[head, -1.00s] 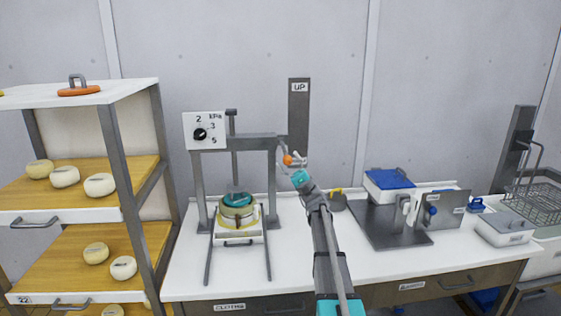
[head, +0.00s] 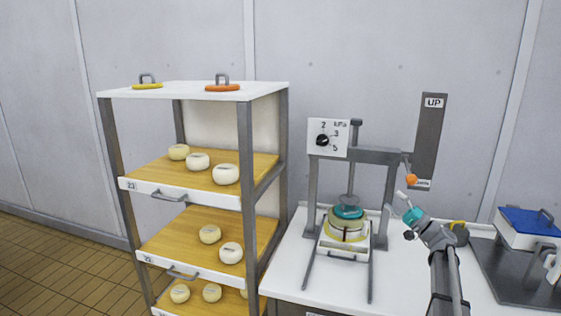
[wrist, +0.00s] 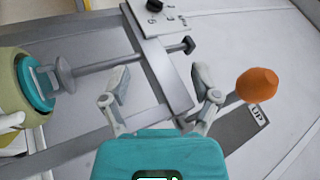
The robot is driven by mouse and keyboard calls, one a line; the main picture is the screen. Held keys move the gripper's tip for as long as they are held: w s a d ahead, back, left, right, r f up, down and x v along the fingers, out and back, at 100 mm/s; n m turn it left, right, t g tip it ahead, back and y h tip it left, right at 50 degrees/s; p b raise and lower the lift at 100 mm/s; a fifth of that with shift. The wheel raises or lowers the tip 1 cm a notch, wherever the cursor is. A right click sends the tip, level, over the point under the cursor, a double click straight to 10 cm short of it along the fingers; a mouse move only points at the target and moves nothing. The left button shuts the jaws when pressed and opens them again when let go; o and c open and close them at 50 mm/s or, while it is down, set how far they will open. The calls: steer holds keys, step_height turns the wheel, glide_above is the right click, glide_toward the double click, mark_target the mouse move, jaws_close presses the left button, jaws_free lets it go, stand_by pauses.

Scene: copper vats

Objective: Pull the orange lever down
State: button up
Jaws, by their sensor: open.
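The orange lever's ball (head: 411,179) hangs at the right end of the press's crossbeam, low on the upright plate, beside a small lower label. My gripper (head: 394,204) is just below the ball in the head view, apart from it. In the wrist view my gripper (wrist: 160,78) is open with nothing between its fingers. The orange ball (wrist: 258,85) sits outside the jaws, to the right of the right finger. The press (head: 375,155) stands over a round mould with a teal lid (head: 348,212); whether the press foot bears on the lid I cannot tell.
A dial board (head: 328,138) stands on the press's left. A shelf rack (head: 245,165) with pale cheeses is further left. A blue-lidded box (head: 530,222) is at the right. Bare white counter (head: 292,258) lies left of the mould.

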steer(key=s+a+f+n+g+h+p, duration=0.1)
steer(key=s+a+f+n+g+h, duration=0.15)
steer(key=s+a+f+g, duration=0.6)
steer(key=s+a+f+n+g+h+p, duration=0.15)
steer(key=a+f+h, duration=0.35)
steer(key=a, duration=0.8)
steer(key=s+f+n+g+h, duration=0.1)
steer(key=s+f+g+h, duration=0.1)
steer(key=s+f+h, duration=0.3)
steer(key=s+f+n+g+h+p, duration=0.1)
steer(key=s+f+h, duration=0.4)
steer(key=s, duration=0.8)
steer(key=shift+s+d+g+h, duration=0.15)
steer(key=shift+d+g+h, duration=0.2)
steer(key=shift+g+h, duration=0.3)
